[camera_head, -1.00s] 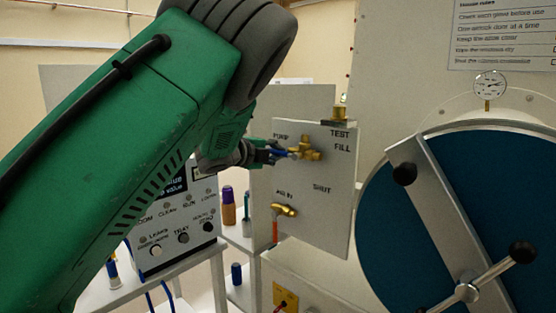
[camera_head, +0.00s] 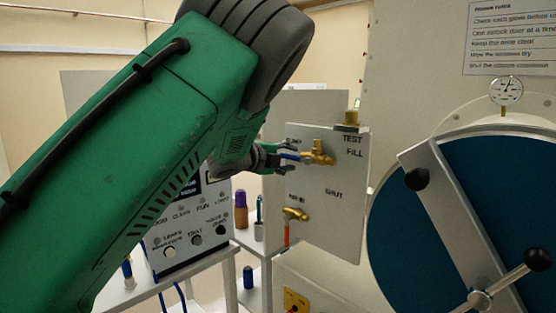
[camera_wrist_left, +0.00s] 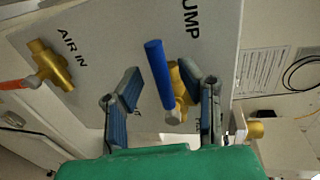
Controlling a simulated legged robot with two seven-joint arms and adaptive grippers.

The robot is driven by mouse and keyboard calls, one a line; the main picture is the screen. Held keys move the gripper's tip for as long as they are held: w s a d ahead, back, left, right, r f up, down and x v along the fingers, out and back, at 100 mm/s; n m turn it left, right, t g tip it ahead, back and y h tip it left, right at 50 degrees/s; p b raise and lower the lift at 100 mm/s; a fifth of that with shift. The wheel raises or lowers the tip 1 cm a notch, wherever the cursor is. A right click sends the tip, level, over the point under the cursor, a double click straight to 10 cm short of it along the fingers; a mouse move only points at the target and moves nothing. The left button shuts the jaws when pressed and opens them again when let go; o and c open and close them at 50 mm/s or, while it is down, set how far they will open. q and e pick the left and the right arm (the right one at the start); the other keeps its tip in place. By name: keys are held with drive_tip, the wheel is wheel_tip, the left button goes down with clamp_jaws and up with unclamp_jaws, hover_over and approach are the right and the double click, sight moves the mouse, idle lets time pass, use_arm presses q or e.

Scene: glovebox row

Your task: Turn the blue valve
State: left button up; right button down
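The blue valve has a brass body (camera_head: 318,153) and a blue lever handle (camera_head: 290,156), on the upper part of a grey panel (camera_head: 327,218) under the PUMP label. In the left wrist view, the blue handle (camera_wrist_left: 158,72) slants up from the brass body (camera_wrist_left: 183,92). My left gripper (camera_head: 281,159) is in front of this valve at its handle side. In the left wrist view, its fingers (camera_wrist_left: 163,98) are spread apart, with the handle seen between them and a gap on both sides. I cannot tell the depth of the handle between the fingers. My right gripper is not in view.
Below on the panel is the AIR IN valve (camera_head: 295,214) with an orange handle. A control box (camera_head: 188,235) and bottles (camera_head: 241,210) stand on shelves to the left. A large blue round door (camera_head: 420,230) with a metal bar is at the right.

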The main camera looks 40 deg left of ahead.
use_arm(q)
drive_tip(key=v, duration=1.1)
drive_tip(key=shift+s, duration=0.25)
drive_tip(key=s+d+f+n+g+y+b, duration=0.1)
drive_tip(key=s+d+f+n+g, duration=0.15)
drive_tip(key=f, duration=0.95)
drive_tip(key=s+d+f+n+g+b, duration=0.15)
drive_tip(key=f+n, duration=0.25)
drive_tip(key=f, duration=0.7)
drive_tip(key=s+d+f+n+g+y+b, duration=0.1)
drive_tip(key=s+d+f+n+g, duration=0.2)
drive_tip(key=f, duration=0.9)
drive_tip(key=s+d+f+n+g+b, duration=0.1)
drive_tip(key=s+d+f+n+g, duration=0.1)
drive_tip(key=s+f, duration=0.5)
drive_tip(key=s+d+f+n+g+b, duration=0.1)
drive_tip(key=s+d+f+n+g, duration=0.2)
drive_tip(key=s+d+f, duration=0.3)
drive_tip(key=s+d+f+n+g+h+b, duration=0.1)
drive_tip(key=s+d+f+n+g, duration=0.2)
drive_tip(key=s+f, duration=0.4)
drive_tip(key=s+d+n, duration=0.1)
drive_tip(key=s, duration=0.5)
drive_tip(key=shift+d+f, duration=0.25)
drive_tip(key=shift+f, duration=0.1)
